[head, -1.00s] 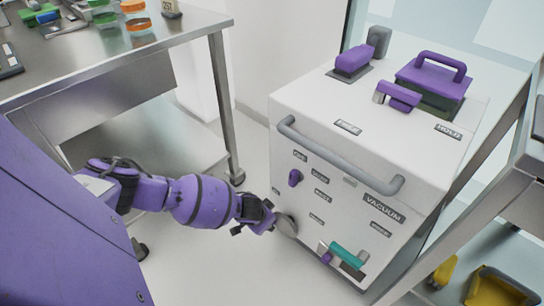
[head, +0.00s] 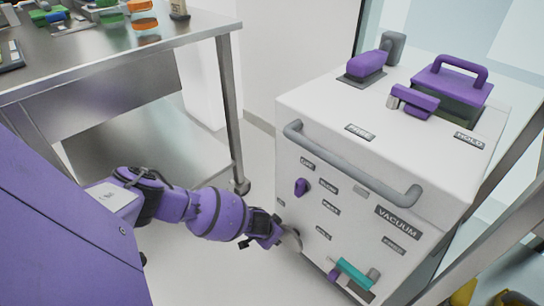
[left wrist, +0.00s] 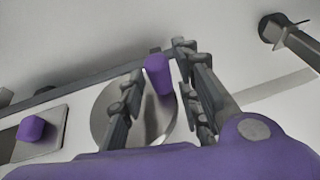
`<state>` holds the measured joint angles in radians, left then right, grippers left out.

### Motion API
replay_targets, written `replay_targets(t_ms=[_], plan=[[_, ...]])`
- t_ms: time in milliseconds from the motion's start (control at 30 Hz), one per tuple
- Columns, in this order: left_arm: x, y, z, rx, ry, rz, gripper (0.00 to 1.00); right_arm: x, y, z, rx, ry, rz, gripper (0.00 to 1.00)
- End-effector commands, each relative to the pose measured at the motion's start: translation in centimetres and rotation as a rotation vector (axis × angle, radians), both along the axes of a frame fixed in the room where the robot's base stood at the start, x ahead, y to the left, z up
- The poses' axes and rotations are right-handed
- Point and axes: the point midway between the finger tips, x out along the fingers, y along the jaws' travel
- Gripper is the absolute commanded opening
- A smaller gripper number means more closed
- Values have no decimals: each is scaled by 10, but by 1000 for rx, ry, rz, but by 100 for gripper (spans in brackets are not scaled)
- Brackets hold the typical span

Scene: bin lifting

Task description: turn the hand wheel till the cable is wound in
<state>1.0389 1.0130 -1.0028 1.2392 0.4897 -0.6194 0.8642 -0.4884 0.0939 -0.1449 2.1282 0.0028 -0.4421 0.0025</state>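The hand wheel is a grey disc (head: 293,238) low on the left of the white machine's front, partly covered by my left gripper in the head view. In the left wrist view the wheel (left wrist: 151,122) fills the middle, and its purple knob (left wrist: 158,74) stands up from it. My left gripper (left wrist: 160,62) has its two fingers on either side of the knob, with narrow gaps showing, so it looks open around it. In the head view my left gripper (head: 277,234) is right at the wheel. I cannot make out the cable. My right gripper is out of view.
The white machine (head: 340,142) has a grey front bar (head: 350,165), a purple knob (head: 301,187), a teal handle (head: 354,272) and purple handles on top. A steel table (head: 130,62) stands at the left. Yellow things (head: 466,292) lie at the lower right.

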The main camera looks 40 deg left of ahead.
Motion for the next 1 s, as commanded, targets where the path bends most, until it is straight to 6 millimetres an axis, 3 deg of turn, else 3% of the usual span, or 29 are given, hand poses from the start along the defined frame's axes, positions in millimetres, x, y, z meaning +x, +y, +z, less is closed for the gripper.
replay_targets(t_ms=[33, 200, 567, 833, 1000], plan=[[0, 0, 0, 0, 0, 0, 20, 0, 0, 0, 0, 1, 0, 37], [0, -1, 0, -1, 0, -1, 0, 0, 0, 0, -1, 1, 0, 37], [-2, -4, 3, 46, -2, -1, 0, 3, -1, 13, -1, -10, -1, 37], [-3, -9, 12, 218, -13, 1, 0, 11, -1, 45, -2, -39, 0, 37], [-4, -13, 15, 375, -24, 0, 0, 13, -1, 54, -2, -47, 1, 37]])
